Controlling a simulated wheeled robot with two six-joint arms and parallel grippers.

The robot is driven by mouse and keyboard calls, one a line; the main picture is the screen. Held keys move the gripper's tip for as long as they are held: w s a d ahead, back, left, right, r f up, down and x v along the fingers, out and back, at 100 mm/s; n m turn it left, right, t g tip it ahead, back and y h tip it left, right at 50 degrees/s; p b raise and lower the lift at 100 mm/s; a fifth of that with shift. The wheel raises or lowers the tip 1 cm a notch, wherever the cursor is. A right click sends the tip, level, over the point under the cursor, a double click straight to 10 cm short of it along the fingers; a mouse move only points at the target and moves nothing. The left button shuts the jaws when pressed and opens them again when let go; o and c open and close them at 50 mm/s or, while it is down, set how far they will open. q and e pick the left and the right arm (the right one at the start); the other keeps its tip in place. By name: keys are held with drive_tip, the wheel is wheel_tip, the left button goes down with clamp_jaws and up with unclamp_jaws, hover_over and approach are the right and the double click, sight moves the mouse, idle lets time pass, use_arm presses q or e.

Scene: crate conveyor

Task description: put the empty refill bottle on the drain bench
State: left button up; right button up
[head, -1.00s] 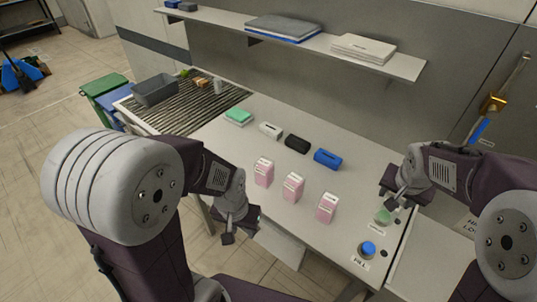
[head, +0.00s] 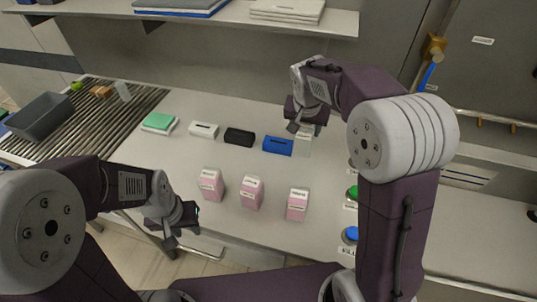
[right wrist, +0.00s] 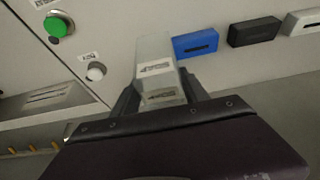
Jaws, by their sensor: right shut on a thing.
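A pale, translucent bottle with a printed label (right wrist: 154,52) stands between the fingers of my right gripper (right wrist: 160,100), which is shut on it. In the head view the right gripper (head: 305,118) is at the back of the worktop, and the bottle (head: 303,146) shows below it, just right of the blue block. I cannot tell whether the bottle touches the worktop. The dark ribbed surface (head: 60,137) at the far left looks like the drain bench. My left gripper (head: 178,222) hangs in front of the worktop's near edge; its jaw opening is unclear.
Three pink cartons (head: 251,193) stand mid-worktop. Behind them are blue (head: 278,146), black (head: 239,137) and white (head: 204,130) blocks and a green-topped stack (head: 158,122). A grey crate (head: 40,117) and small items occupy the ribbed surface. A shelf (head: 230,18) overhangs the back.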

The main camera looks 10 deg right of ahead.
drive_tip(key=s+a+f, duration=0.2)
drive_tip(key=a+f, duration=0.5)
drive_tip(key=f, duration=0.1)
drive_tip(key=shift+a+f, duration=0.15)
drive_tip(key=shift+a, duration=0.15)
drive_tip(key=shift+f+b, duration=0.2)
drive_tip(key=shift+b, duration=0.2)
drive_tip(key=o, duration=1.3)
drive_tip(key=shift+o, duration=0.2)
drive_tip(key=shift+r, duration=0.15)
